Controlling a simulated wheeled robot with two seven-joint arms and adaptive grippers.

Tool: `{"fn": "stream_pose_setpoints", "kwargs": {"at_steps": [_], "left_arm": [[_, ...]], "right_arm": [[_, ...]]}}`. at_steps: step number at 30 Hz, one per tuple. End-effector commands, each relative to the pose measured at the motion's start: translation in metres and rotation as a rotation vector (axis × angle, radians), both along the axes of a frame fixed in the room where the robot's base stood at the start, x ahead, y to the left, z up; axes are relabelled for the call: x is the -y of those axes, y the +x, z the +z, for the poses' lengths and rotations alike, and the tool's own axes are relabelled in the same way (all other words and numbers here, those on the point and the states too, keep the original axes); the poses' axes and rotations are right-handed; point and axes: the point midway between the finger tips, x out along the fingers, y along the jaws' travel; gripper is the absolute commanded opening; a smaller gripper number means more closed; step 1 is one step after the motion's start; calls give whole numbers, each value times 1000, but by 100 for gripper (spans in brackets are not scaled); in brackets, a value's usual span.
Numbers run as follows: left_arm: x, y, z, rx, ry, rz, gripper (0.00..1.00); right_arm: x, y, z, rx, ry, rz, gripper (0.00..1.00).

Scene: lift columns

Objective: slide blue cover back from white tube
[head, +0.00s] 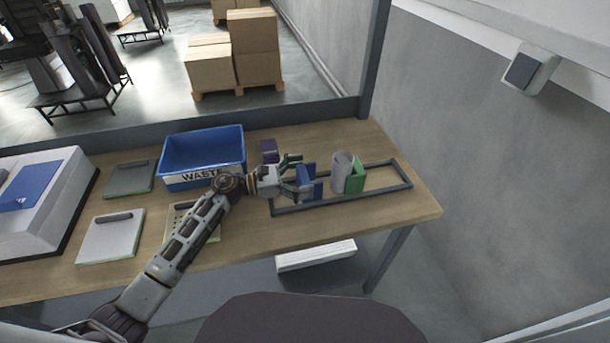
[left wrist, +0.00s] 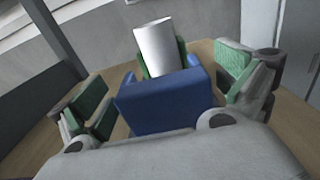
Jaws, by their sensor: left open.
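The white tube (head: 342,171) stands upright inside the dark rectangular frame on the table, against a green holder (head: 356,178). The blue cover (head: 307,180) is just left of the tube in the head view. My left gripper (head: 297,174) is open, with its fingers around or beside the blue cover. In the left wrist view the blue cover (left wrist: 165,100) lies between the two spread fingers, with space visible on both sides. The white tube (left wrist: 157,48) rises behind it, and the green holder is mostly hidden. My right gripper is not seen.
A blue bin marked WASTE (head: 203,158) stands left of the frame (head: 386,187). A small purple block (head: 269,151) sits behind my gripper. Grey and white flat plates and a white box lie further left. The table's right end is clear.

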Motion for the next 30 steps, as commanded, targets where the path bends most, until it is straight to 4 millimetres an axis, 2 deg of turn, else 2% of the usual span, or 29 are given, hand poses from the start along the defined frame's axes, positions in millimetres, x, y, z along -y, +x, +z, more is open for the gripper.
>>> {"fn": "stream_pose_setpoints", "kwargs": {"at_steps": [8,24,30], "left_arm": [[-18,-6,-1,-2,2,0,100],[-90,-29,-1,-1,3,0,100],[-108,-35,-1,-1,2,0,100]], "right_arm": [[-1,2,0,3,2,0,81],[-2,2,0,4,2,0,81],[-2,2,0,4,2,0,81]]}}
